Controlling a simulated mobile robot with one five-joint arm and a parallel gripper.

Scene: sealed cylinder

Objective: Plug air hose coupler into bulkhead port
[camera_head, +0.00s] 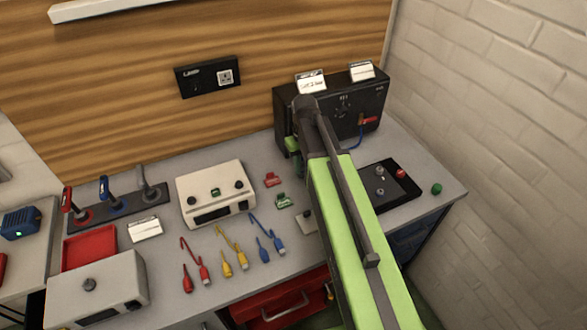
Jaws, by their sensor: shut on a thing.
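A black box (372,98) stands at the back right of the bench, with markings and fittings on its front; I cannot make out which is the bulkhead port. My green and dark arm reaches up from the lower right and covers part of the box. My gripper (297,158) is at the box's lower left front, mostly hidden by the arm. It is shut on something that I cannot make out. I cannot identify the air hose coupler for certain.
A black panel (378,197) with knobs lies right of my arm. A cream instrument (215,194), small red (272,179) and green (283,201) clips and several coloured leads lie to the left. A brick wall (500,130) bounds the right side.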

